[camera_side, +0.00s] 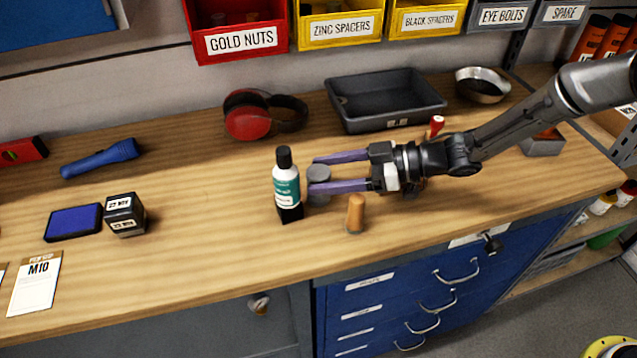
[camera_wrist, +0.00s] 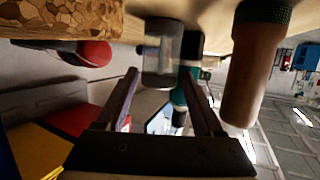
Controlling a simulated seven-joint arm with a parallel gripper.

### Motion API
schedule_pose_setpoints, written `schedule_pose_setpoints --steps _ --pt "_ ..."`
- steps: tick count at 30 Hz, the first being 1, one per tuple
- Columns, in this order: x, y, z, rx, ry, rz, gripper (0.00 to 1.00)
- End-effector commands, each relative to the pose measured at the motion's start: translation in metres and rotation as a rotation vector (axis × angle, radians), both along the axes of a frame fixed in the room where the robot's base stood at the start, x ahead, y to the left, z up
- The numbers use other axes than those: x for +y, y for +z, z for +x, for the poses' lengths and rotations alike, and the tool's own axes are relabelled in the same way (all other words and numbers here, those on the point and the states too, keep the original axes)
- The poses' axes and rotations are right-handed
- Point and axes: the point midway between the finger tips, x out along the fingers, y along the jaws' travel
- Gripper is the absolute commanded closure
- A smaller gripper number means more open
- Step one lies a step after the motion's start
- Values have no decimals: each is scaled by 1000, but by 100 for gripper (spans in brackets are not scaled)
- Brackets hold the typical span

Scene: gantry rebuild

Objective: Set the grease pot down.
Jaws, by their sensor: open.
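The grease pot, a small grey cylinder with a lid, (camera_side: 318,173) stands upright on the wooden bench beside a white-and-black bottle with a teal label (camera_side: 287,188). My gripper (camera_side: 312,174) is open, with one purple finger on the far side of the pot and one crossing in front of its near side. In the wrist view the pot (camera_wrist: 162,60) shows between the two fingertips (camera_wrist: 159,72), with the bench at the top of the picture. The near finger hides part of the pot in the side view. The bottle (camera_wrist: 188,75) shows behind the pot.
An orange-brown cylinder (camera_side: 356,213) stands close to the near finger. A black tray (camera_side: 385,122), red ear defenders (camera_side: 248,115) and a metal bowl (camera_side: 482,88) are behind. A dark box (camera_side: 124,214) and a blue pad (camera_side: 73,222) lie left. Bench between box and bottle is clear.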

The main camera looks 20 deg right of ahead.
Motion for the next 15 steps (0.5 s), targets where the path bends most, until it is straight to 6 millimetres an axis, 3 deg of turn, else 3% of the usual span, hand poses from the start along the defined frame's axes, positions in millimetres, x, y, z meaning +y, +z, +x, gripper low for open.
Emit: schedule_pose_setpoints --steps 4,15 --pt "0 0 0 0 0 1 31" --pt "0 1 0 -1 0 1 98"
